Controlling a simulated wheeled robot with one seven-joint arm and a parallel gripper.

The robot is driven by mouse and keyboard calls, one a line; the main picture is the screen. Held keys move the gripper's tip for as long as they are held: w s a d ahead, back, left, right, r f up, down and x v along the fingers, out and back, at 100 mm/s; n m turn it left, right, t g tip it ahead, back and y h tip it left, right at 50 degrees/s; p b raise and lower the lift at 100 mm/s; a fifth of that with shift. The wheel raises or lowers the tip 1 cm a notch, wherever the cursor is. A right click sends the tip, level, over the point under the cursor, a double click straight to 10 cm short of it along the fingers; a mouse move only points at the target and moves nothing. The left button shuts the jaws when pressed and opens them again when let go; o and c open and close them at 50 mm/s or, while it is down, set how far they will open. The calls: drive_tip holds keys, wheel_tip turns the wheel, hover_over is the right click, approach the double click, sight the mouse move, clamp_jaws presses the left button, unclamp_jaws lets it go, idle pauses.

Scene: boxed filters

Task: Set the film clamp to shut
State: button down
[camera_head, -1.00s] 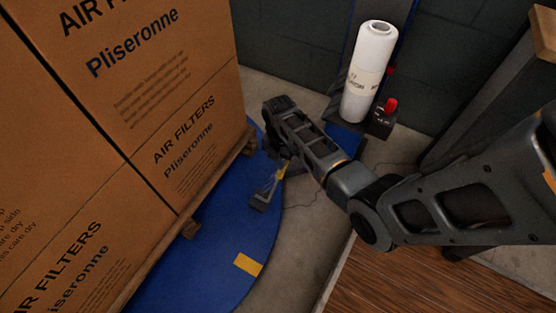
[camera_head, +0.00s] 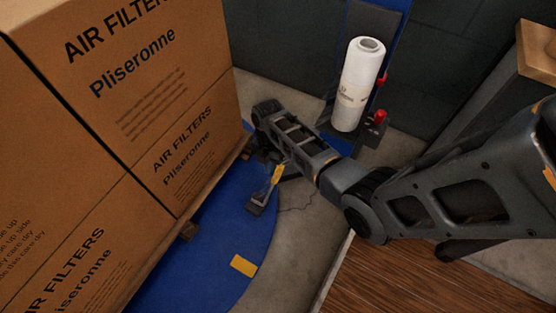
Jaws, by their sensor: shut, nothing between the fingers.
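The film clamp (camera_head: 262,194) appears to be the small grey piece at the rim of the blue turntable (camera_head: 215,262). It has a dark block at its lower end and a yellow part at its upper end, towards my arm. I cannot tell whether the clamp is open or shut. My gripper (camera_head: 273,158) is a dark shape below the end of my arm, close to the yellow part. It is shut with nothing held. My arm hides much of it, and I cannot tell whether it touches the clamp.
Stacked brown filter boxes (camera_head: 115,130) stand on a pallet on the turntable at the left. A white film roll (camera_head: 358,85) stands on a blue mast behind my arm, with a red knob (camera_head: 380,116) beside it. A wooden surface (camera_head: 400,285) is at the lower right.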

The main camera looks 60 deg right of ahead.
wheel_tip(320, 180, up, 10)
drive_tip(key=d+p, duration=0.1)
drive_tip(key=p, duration=0.2)
drive_tip(key=shift+w, duration=0.4)
